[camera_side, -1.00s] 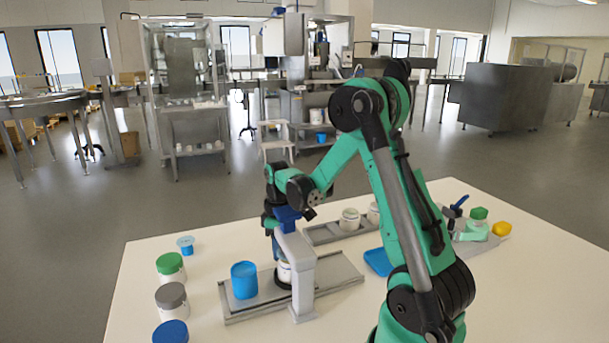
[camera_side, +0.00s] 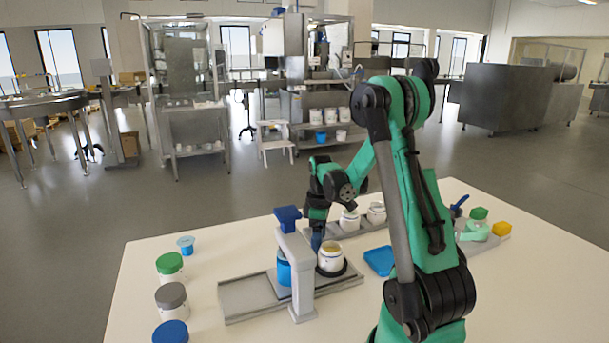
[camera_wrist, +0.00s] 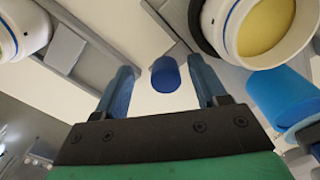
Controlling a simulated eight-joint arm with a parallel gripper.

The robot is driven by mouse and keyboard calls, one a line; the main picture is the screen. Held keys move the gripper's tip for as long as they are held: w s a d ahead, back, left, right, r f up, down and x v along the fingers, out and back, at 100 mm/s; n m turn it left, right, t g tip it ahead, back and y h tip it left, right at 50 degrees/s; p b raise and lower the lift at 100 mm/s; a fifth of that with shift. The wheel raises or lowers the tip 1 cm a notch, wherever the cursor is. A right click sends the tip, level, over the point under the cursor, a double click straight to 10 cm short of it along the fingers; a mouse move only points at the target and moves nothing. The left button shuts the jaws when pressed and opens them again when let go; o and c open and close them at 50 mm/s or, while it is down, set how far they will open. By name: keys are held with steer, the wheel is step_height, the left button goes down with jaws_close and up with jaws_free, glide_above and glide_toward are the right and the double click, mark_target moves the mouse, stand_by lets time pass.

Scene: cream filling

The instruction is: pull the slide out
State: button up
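The grey slide track (camera_side: 243,297) lies on the white table under a grey frame (camera_side: 301,280) with a blue block (camera_side: 288,217) on top. An open white jar (camera_side: 330,258) with yellow cream stands in a dark ring right of the frame; it also shows in the wrist view (camera_wrist: 262,30). A blue cup (camera_side: 283,270) stands partly hidden behind the frame post. My gripper (camera_side: 317,239) points down behind the jar. In the wrist view my gripper (camera_wrist: 165,85) is open, with a blue round peg (camera_wrist: 165,73) between its fingers, apparently touching neither; the slide's join to the peg is unclear.
Two white jars (camera_side: 349,220) stand on a second grey rail behind. A blue tray (camera_side: 379,260) lies to the right. Green, grey and blue lidded jars (camera_side: 170,267) line the table's left side. A yellow block (camera_side: 502,229) sits far right.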

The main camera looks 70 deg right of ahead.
steer(key=shift+r, duration=2.8)
